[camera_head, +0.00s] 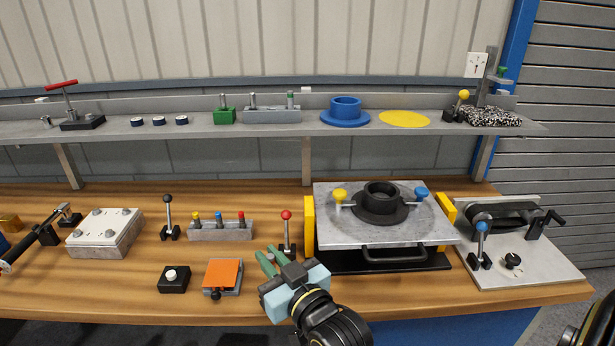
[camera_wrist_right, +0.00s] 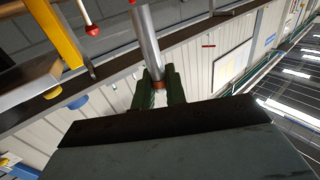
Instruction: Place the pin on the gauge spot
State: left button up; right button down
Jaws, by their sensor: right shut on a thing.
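My right gripper (camera_head: 271,258) is low in front of the bench's middle, just left of the grey press-like plate. In the right wrist view its green fingers (camera_wrist_right: 160,88) are shut on a silver pin (camera_wrist_right: 147,42) with an orange-brown band at the grip. The pin sticks out past the fingertips, clear of any surface as far as I can see. No spot is marked as a gauge; a flat yellow disc (camera_head: 404,119) lies on the shelf.
A red-knobbed lever (camera_head: 287,228) stands just behind the gripper. An orange-topped block (camera_head: 222,275) and a grey holder with coloured pins (camera_head: 221,232) are left of it. The grey plate (camera_head: 345,232) with a black handle is to its right. The shelf (camera_head: 270,128) holds several parts.

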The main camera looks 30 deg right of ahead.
aim_at(493, 113)
jog(key=u, duration=1.95)
jog(key=k, duration=2.05)
jog(key=z, duration=2.6)
